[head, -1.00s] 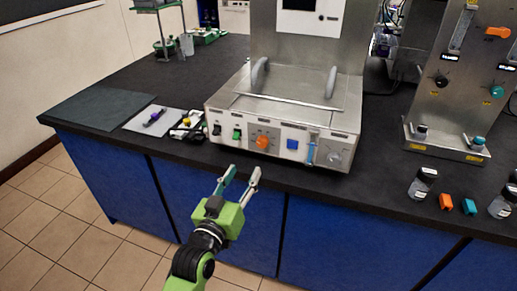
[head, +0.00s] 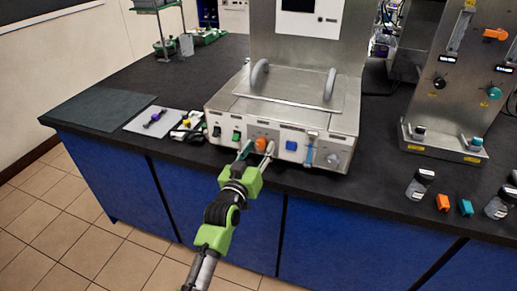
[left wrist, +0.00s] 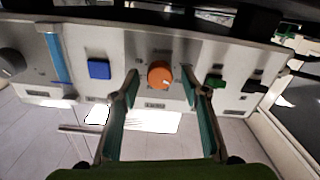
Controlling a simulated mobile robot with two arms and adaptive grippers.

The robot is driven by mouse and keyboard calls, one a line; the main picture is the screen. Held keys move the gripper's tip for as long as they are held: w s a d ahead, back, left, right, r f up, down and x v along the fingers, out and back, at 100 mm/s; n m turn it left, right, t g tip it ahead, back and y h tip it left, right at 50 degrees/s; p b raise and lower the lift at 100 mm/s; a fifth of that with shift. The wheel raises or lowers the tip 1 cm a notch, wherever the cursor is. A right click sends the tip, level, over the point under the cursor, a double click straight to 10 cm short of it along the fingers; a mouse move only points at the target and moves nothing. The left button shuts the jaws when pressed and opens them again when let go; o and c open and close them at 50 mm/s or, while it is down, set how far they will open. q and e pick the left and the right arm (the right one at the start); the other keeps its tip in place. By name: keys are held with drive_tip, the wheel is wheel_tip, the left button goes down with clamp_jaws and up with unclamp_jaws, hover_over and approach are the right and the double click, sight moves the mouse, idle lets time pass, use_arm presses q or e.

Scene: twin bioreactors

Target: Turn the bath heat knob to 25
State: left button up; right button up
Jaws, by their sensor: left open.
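The bath (head: 290,105) is a steel box with a lid and two handles on the dark bench. Its front panel carries an orange knob (head: 261,145), which also shows in the left wrist view (left wrist: 160,74) with a pale mark near its lower right edge. The dial scale is too small to read. My left gripper (head: 257,150) is open in front of the panel, with one finger to each side of the orange knob. In the left wrist view the fingers (left wrist: 163,88) stand apart from the knob. My right gripper is not in view.
The panel also has a blue square button (head: 291,145), a light blue lever (head: 309,154), a green switch (head: 236,136), a black switch (head: 217,131) and a grey knob (head: 333,159). Small bottles and coloured blocks stand at right. A tray (head: 150,122) lies left.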

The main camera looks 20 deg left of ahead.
use_arm(q)
drive_tip(key=c, duration=1.1)
drive_tip(key=shift+m, duration=0.3)
drive_tip(key=m+p, duration=0.2)
drive_tip(key=m, duration=0.1)
drive_tip(key=shift+r, duration=0.1)
drive_tip(key=m+p, duration=0.1)
drive_tip(key=m, duration=0.1)
drive_tip(key=shift+m, duration=0.4)
drive_tip(key=shift+m+p, duration=0.35)
drive_tip(key=shift+m, duration=0.75)
